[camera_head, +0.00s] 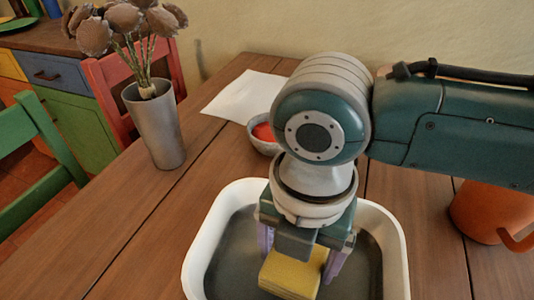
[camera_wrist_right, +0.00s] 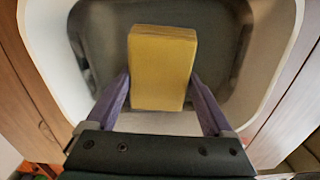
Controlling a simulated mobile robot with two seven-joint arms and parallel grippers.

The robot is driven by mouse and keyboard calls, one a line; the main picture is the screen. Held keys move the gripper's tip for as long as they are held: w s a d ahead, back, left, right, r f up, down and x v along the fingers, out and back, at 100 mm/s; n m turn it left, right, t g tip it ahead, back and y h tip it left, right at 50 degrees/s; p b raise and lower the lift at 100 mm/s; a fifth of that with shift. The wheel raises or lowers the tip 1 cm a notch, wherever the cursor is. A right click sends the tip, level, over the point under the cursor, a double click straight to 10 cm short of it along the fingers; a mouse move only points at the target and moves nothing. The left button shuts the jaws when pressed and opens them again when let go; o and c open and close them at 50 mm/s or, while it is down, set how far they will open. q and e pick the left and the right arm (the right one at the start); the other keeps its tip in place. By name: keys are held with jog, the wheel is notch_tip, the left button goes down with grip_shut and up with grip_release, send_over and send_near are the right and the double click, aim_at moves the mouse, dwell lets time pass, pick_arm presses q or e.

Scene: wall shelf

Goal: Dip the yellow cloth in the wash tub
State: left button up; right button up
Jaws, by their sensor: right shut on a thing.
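The yellow cloth (camera_head: 290,276) looks like a thick, flat yellow block. My right gripper (camera_head: 300,262), with purple fingers, points down and is shut on it. The cloth also shows between the fingers in the right wrist view (camera_wrist_right: 162,68). The wash tub (camera_head: 204,240) is a white, rounded tub with a dark grey inside, on the wooden table. The cloth is inside the tub's outline, over the dark area. I cannot tell whether it touches the bottom or any water. The tub's rim also shows in the wrist view (camera_wrist_right: 42,45). My left gripper is not in view.
A metal vase (camera_head: 157,125) with dried flowers stands left of the tub. Behind the tub are a small bowl (camera_head: 262,138) with red contents and a white sheet (camera_head: 240,95). An orange jug (camera_head: 487,210) stands to the right. Chairs flank the table's left edge.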

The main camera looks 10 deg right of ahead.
jog(key=shift+f+b, duration=0.35)
jog(key=shift+f, duration=0.1)
dwell(0.6)
jog(key=shift+f+b, duration=0.6)
jog(key=shift+f, duration=0.3)
jog(key=shift+f, duration=0.15)
dwell(0.6)
jog(key=shift+d+f, duration=0.1)
jog(key=shift+f, duration=0.05)
jog(key=shift+f, duration=0.1)
dwell(0.8)
notch_tip(320, 180, up, 14)
jog(key=p, duration=1.4)
jog(key=shift+f, duration=0.3)
